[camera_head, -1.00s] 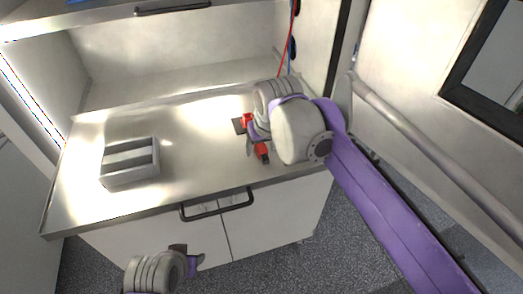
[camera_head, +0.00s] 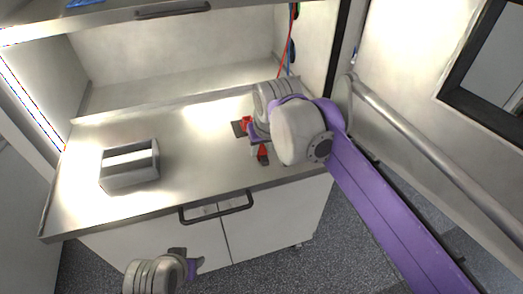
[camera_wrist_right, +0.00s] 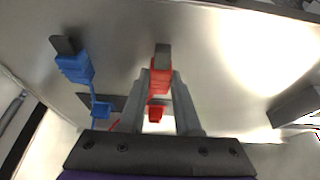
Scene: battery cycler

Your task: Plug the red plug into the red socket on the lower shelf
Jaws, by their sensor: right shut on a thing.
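The red plug (camera_wrist_right: 160,78) has a red body and a dark grey tip. In the right wrist view my right gripper (camera_wrist_right: 165,82) is shut on it, with a finger on each side. In the head view the plug (camera_head: 263,151) shows just below my right gripper (camera_head: 256,146), over the metal worktop, its dark tip towards the front edge. A smaller red block (camera_wrist_right: 155,112) shows behind the plug. My left gripper (camera_head: 187,257) is low in front of the cabinet, and its jaw opening is unclear. I cannot make out a red socket.
A blue plug (camera_wrist_right: 76,66) is beside the red one. A grey block-like holder (camera_head: 130,165) stands on the worktop's left. Red and blue cables (camera_head: 284,55) run up the back right. A cabinet handle (camera_head: 217,207) juts out in front. The middle of the worktop is clear.

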